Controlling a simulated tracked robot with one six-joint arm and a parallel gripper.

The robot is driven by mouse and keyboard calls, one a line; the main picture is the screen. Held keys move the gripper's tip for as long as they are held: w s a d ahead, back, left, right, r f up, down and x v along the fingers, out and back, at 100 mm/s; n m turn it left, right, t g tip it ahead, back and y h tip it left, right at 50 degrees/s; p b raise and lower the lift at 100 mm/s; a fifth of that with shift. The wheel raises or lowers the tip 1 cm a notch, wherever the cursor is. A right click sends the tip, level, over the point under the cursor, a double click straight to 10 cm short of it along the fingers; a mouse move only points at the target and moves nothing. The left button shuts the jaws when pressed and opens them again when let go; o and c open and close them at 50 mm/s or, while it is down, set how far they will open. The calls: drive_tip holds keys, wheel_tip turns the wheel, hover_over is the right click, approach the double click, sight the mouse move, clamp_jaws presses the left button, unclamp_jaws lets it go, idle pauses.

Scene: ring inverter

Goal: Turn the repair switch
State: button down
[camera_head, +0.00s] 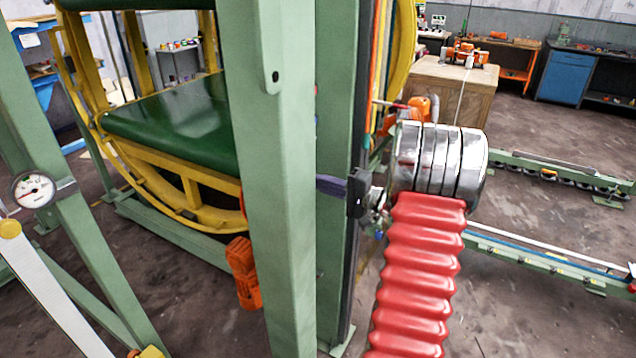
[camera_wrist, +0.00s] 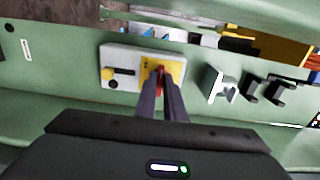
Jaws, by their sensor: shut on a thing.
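The repair switch shows in the wrist view as a red knob (camera_wrist: 160,71) on a yellow plate (camera_wrist: 149,66). The plate sits on the right part of a pale switch panel (camera_wrist: 107,60) on a green beam. My gripper (camera_wrist: 161,78) has its two dark fingers shut on the red knob, and they hide most of it. The knob's exact angle cannot be told. In the head view my gripper (camera_head: 329,186) reaches left to the green upright; the switch is not visible there.
A black lever (camera_wrist: 122,71) is on the left of the same panel. Metal and black brackets (camera_wrist: 220,84) jut out to the right of the switch. In the head view a green post (camera_head: 268,150) stands in front of the yellow ring (camera_head: 185,205).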

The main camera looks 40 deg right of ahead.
drive_tip(key=shift+a+f, duration=0.15)
drive_tip(key=shift+f, duration=0.1)
drive_tip(key=c, duration=2.2)
unclamp_jaws()
drive_tip(key=o, duration=0.4)
drive_tip(key=shift+r, duration=0.15)
drive_tip(key=shift+c, duration=0.2)
drive_tip(key=shift+s, duration=0.1)
drive_tip(key=v, duration=1.3)
drive_tip(key=shift+s, duration=0.3)
